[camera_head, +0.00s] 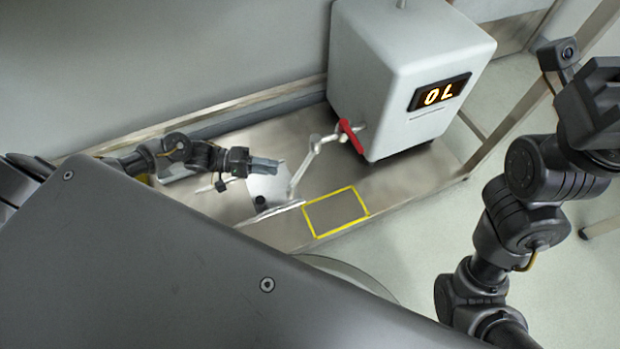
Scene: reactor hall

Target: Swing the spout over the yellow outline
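The spout (303,166) is a thin pale metal tube on the front of a white box-shaped unit (385,65). A red lever (350,137) sits at its root. The tube bends down toward the bench, its lower end left of the yellow outline (334,231), a taped rectangle on the bench. The outline looks empty. My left gripper (268,166) is left of the spout, with a visible gap between them. Its grey fingers look close together, but I cannot tell whether they are shut. My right gripper (598,108) is raised at the right edge, its fingertips unclear.
A shiny metal plate (268,187) with a dark spot lies below my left gripper. The unit's display (440,92) glows orange. The steel bench (400,178) has a raised back edge along the wall. Bare bench surrounds the outline's right side.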

